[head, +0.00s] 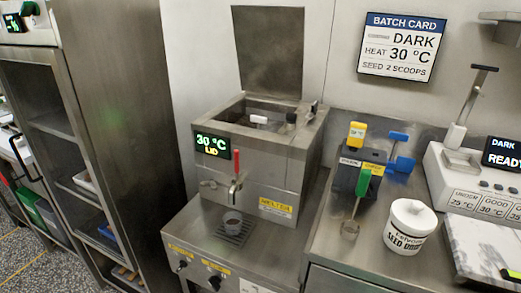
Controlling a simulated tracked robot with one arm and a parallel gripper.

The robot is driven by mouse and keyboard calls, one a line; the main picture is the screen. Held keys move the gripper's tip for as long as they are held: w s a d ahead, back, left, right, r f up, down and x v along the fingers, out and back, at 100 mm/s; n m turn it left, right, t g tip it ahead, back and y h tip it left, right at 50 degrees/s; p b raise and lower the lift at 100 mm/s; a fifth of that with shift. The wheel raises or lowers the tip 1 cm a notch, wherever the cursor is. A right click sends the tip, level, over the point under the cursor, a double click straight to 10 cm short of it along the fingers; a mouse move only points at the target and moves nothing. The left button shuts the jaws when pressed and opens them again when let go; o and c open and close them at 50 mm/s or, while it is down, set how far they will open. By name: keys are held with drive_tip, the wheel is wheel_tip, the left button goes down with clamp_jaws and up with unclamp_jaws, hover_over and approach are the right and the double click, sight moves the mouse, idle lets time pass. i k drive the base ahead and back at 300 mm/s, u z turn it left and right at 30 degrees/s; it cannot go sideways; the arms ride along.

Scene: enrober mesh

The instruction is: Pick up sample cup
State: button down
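My gripper does not show in this view.
The melter's lid (268,50) stands open. To the right are a green-handled scoop (362,185), a white seed tub (410,225) and a tester (475,175) reading READY. A tall steel cabinet (125,110) stands left. The bench before the melter is clear.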

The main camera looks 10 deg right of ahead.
sight(232, 220)
drive_tip(key=z, duration=0.5)
drive_tip(key=i, duration=0.95)
drive_tip(key=z, duration=0.35)
